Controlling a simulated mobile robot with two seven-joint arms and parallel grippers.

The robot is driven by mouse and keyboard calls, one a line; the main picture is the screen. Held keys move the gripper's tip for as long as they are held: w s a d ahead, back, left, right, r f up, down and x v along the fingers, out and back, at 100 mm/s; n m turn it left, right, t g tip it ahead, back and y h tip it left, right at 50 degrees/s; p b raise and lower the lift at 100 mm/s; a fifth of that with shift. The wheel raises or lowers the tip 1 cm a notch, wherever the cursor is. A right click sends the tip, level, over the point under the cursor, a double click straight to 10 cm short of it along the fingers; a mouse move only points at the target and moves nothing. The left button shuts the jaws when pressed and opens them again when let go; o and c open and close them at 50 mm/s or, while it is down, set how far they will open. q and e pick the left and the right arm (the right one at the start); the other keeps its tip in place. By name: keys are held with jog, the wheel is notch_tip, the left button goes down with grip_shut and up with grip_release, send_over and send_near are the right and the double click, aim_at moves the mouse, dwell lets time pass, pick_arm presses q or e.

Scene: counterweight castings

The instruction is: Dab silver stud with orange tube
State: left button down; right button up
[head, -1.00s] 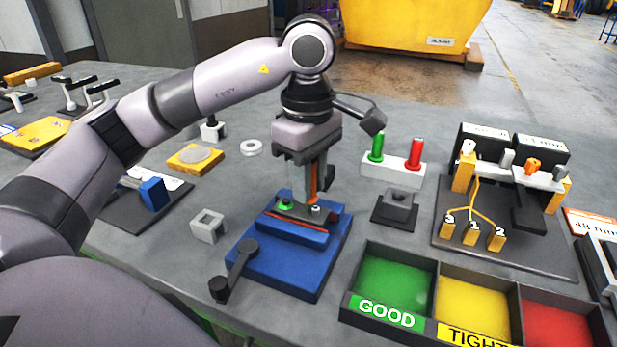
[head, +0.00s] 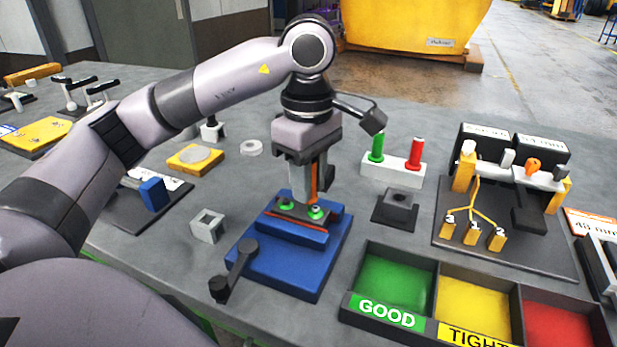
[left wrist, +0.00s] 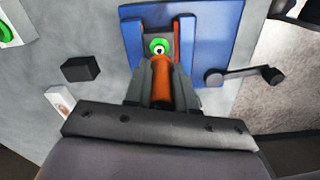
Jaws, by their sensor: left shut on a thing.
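My left gripper (head: 308,188) points down over the blue vise (head: 285,262) and is shut on the orange tube (head: 314,186). The tube also shows between the fingers in the left wrist view (left wrist: 161,85). Its tip is right at a silver stud (left wrist: 159,48) with a bright green ring around it; I cannot tell whether they touch. In the head view this is the right-hand stud (head: 316,212) on the part in the vise. A second stud (head: 286,207) to its left also has green on it. My right gripper is not in view.
The vise handle (head: 233,270) sticks out at the front left. A white block (head: 392,170) with green and red plugs and a dark block (head: 398,202) stand to the right. Sorting bins (head: 380,312) lie at the front right. A small grey block (head: 207,226) stands left.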

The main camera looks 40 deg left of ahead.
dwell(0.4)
pick_arm(q)
jog(key=shift+r+p, duration=2.2)
jog(key=shift+r, duration=0.8)
